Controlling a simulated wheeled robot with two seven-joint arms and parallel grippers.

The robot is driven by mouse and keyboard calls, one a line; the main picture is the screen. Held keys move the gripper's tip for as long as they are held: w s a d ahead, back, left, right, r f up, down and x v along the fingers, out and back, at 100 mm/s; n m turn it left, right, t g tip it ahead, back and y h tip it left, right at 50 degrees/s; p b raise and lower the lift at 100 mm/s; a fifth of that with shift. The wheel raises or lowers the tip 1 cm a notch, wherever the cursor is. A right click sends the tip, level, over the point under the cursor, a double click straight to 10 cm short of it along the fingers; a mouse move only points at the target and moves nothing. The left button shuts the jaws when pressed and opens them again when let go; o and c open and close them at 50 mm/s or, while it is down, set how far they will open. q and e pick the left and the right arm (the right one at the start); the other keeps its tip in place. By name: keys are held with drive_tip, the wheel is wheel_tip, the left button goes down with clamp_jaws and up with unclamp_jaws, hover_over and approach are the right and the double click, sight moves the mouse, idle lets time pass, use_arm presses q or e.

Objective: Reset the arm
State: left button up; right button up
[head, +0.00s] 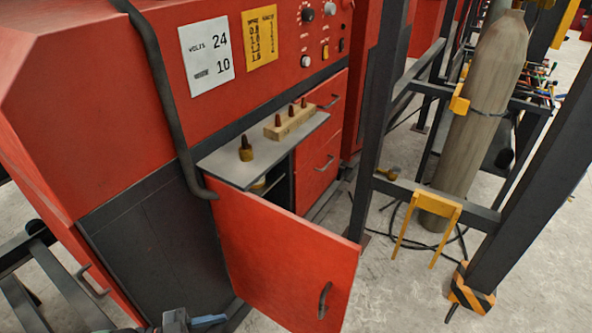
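A small grey and blue part (190,321), apparently of my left gripper, shows at the bottom edge of the head view. It is cut off, so its fingers and what they may hold cannot be made out. It is low in front of the red machine (120,120), left of the open red cabinet door (285,262). My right gripper is not in view.
The open door juts towards me, its handle (324,300) at the lower right. Above it, a grey shelf (222,168) bears a dark-tipped brass piece (246,150) and a wooden block (290,122) with several pegs. A dark frame post (375,130) and a gas cylinder (478,110) stand right.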

use_arm(q)
drive_tip(key=w+d+f+n+t+y, duration=0.2)
drive_tip(key=w+d+f+y, duration=0.1)
drive_tip(key=w+f, duration=0.3)
drive_tip(key=w+d+f+n+t+y, duration=0.2)
drive_tip(key=w+d+f+y, duration=0.15)
drive_tip(key=f, duration=0.45)
wheel_tip(320, 180, down, 11)
drive_tip(key=w+a+n+y, duration=0.1)
drive_tip(key=w+n+y, duration=0.2)
drive_tip(key=y, duration=0.2)
drive_tip(key=s+a+f+n+g+y, duration=0.2)
drive_tip(key=s+f+n+g, duration=0.1)
drive_tip(key=s+f, duration=0.7)
drive_tip(key=s+a+f+n+g+y, duration=0.2)
drive_tip(key=s+a+f+n+g, duration=0.1)
drive_tip(key=s+f, duration=0.8)
drive_tip(key=shift+s+a+f+g+y, duration=0.15)
drive_tip(key=shift+s+f+g+y, duration=0.2)
drive_tip(key=shift+g, duration=0.45)
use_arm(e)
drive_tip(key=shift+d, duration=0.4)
use_arm(q)
drive_tip(key=shift+s+r, duration=0.1)
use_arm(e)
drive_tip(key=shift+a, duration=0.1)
